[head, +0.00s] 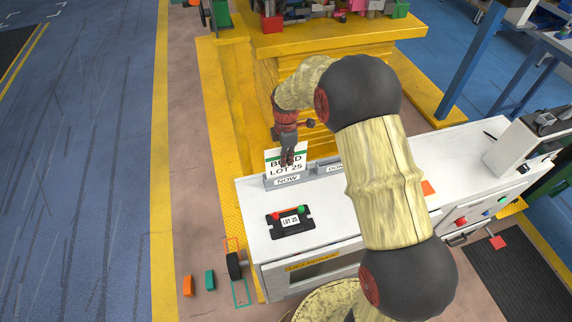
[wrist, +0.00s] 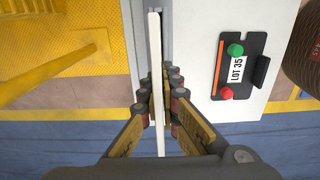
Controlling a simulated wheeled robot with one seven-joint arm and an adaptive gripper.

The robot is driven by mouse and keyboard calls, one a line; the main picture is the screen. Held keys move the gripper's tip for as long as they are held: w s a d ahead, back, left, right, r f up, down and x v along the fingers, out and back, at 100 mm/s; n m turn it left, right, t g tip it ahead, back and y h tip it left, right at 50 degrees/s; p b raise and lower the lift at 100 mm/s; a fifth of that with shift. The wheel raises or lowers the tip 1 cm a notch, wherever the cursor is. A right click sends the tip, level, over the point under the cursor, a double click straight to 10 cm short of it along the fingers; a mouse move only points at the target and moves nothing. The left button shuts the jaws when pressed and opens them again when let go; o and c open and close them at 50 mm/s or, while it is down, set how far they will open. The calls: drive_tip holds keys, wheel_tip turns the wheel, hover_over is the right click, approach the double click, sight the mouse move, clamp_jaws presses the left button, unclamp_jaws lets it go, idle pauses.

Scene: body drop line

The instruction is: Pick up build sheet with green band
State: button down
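The build sheet (head: 286,163) is a white card with a green band near its top and the words LOT 25. It stands upright in the grey holder (head: 289,181) marked NOW at the left end of the white bench. My gripper (head: 288,158) points down over the sheet and covers part of its print. In the wrist view the sheet (wrist: 157,45) shows edge-on as a thin white strip. The fingers of my gripper (wrist: 158,85) are close together, one on each side of it, and appear closed on it.
A black plate (head: 290,222) with a LOT label, a red knob and a green knob lies on the white bench (head: 330,215). A second holder (head: 329,167) stands right of the NOW holder. A yellow workbench (head: 335,38) is behind. Orange (head: 187,285) and green (head: 210,280) blocks are on the floor.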

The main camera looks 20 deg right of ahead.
wheel_tip(320, 180, up, 10)
drive_tip(key=shift+r+p, duration=0.1)
drive_tip(key=shift+p, duration=0.8)
idle(0.5)
